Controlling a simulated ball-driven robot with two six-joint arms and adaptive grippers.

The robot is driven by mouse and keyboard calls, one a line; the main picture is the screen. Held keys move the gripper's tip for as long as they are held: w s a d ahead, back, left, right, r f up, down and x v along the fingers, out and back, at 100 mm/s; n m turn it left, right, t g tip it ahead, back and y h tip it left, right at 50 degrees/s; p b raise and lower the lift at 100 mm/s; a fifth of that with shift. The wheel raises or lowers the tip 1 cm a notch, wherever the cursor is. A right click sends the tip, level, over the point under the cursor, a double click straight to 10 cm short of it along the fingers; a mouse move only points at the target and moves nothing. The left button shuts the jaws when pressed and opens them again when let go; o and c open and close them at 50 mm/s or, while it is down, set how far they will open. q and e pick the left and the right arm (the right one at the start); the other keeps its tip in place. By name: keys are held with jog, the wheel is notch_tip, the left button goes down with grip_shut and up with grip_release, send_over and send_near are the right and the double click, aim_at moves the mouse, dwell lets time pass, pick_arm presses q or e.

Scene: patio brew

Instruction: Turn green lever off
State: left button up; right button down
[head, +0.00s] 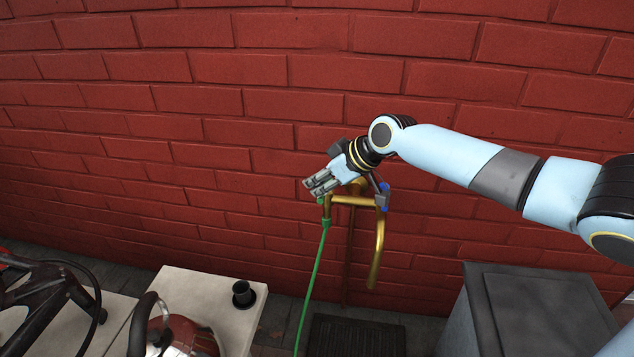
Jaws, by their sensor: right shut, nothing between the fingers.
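A brass tap (352,200) with two outlets stands against the red brick wall. A green hose (314,281) hangs from its left outlet, with a green fitting at the top. A blue lever (384,196) shows on the right side, above the curved brass spout (377,256). The green lever cannot be made out clearly; a small green part shows just below my fingertips at the left outlet. My right gripper (318,187) is shut and empty, just above the left outlet, its fingers pointing left. I cannot tell whether it touches the tap. My left gripper is not in view.
A pale slab (185,292) at lower left carries a small black cup (242,293) and a red and silver machine (182,337). A grey box (540,305) stands at lower right. A dark grate (355,336) lies on the floor below the tap. The wall is clear above.

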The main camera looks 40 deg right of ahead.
jog(key=shift+s, duration=0.1)
jog(key=v, duration=1.2)
jog(key=shift+a, duration=0.1)
